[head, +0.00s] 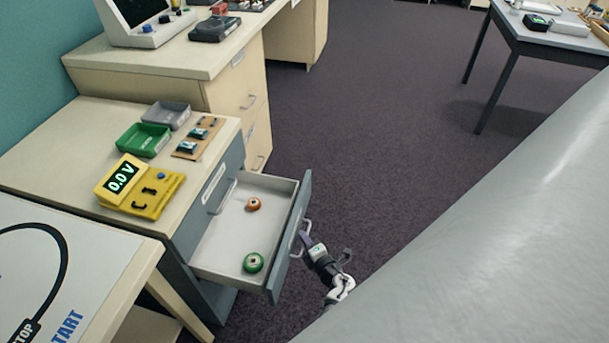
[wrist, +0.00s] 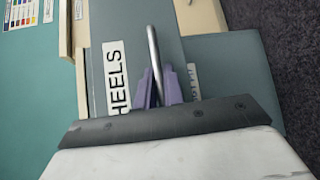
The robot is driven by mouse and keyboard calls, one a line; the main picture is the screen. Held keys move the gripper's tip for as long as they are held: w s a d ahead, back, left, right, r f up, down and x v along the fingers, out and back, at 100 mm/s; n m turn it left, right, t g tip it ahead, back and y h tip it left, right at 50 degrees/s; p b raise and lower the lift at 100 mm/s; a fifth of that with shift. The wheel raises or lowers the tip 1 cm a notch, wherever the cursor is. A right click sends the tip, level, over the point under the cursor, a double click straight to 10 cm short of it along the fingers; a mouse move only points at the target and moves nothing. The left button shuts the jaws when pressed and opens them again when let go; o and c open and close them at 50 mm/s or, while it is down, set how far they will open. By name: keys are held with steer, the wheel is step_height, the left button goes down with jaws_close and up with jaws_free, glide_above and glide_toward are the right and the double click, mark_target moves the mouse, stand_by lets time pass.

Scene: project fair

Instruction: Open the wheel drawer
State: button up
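The wheel drawer (head: 228,236) is pulled well out of the grey-fronted cabinet in the head view. An orange round piece (head: 253,204) and a green one (head: 253,263) lie inside it. In the wrist view its front (wrist: 105,50) carries a label (wrist: 116,88), partly hidden, reading "HEELS". My gripper (head: 305,239) is at the outer side of the drawer front. In the wrist view the purple fingers of my gripper (wrist: 158,88) stand on both sides of the metal bar handle (wrist: 154,50) and look closed on it.
On the cabinet top (head: 70,140) are a yellow meter (head: 140,187), a green tray (head: 143,140), a grey tray (head: 166,114) and a small board (head: 199,137). A table (head: 85,262) stands close at the lower left. The carpet (head: 390,140) right of the drawer is clear.

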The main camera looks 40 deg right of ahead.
steer(key=shift+o, duration=0.6)
steer(key=s+a+r, duration=0.1)
steer(key=s+r, duration=0.1)
steer(key=s, duration=1.1)
steer(key=shift+s+a+b, duration=0.25)
steer(key=shift+a+b, duration=0.15)
